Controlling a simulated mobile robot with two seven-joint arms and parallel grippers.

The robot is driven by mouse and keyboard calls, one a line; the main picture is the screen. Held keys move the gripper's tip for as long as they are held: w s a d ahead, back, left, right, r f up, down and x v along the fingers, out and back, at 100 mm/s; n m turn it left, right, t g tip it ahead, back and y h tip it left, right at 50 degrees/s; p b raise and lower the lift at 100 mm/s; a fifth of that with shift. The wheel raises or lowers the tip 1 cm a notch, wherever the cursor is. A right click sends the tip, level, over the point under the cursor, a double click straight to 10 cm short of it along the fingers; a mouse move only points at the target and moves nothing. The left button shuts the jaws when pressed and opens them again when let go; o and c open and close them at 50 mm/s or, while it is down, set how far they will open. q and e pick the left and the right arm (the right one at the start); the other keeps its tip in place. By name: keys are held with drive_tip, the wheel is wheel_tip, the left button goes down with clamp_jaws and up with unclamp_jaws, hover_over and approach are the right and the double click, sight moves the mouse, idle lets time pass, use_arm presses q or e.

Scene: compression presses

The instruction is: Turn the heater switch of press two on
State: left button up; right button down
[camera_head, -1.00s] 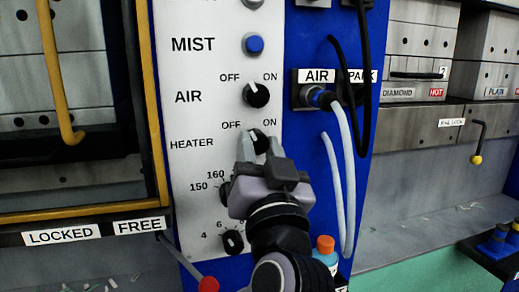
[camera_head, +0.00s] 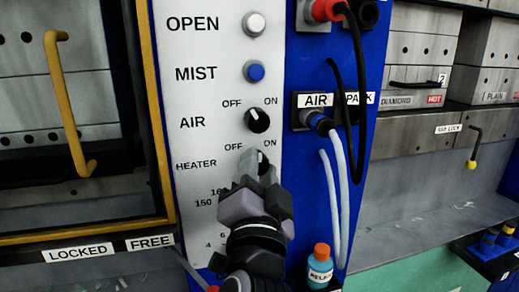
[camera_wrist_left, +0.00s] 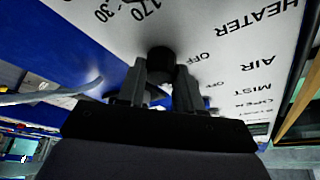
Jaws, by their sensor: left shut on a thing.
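The heater switch (camera_head: 265,168) is a black round knob on the white control panel, beside the label HEATER and below OFF and ON. My left gripper (camera_head: 257,166) reaches it from below and is shut on it, its grey fingers covering much of the knob in the head view. In the left wrist view, upside down, the knob (camera_wrist_left: 160,60) sits between the tips of my left gripper (camera_wrist_left: 158,75). Which way its pointer faces is hard to tell. My right gripper is not in view.
The black AIR knob (camera_head: 257,120) is just above, then the blue MIST button (camera_head: 255,71) and white OPEN button (camera_head: 254,23). Hoses (camera_head: 345,170) hang to the right. A bottle with an orange cap (camera_head: 320,266) stands at lower right. A yellow handle (camera_head: 66,105) is at left.

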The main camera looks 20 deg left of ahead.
use_arm(q)
drive_tip(key=shift+r+m+g+h+p, duration=0.1)
drive_tip(key=shift+m+g+h+p, duration=0.35)
drive_tip(key=shift+m+p, duration=1)
drive_tip(key=shift+m+g+h+p, duration=0.15)
drive_tip(key=shift+m+h+p, duration=0.75)
drive_tip(key=shift+m, duration=0.85)
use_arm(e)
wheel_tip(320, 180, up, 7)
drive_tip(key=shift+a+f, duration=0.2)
use_arm(q)
drive_tip(key=o, duration=1)
drive_tip(key=shift+o, duration=0.2)
drive_tip(key=shift+s, duration=0.1)
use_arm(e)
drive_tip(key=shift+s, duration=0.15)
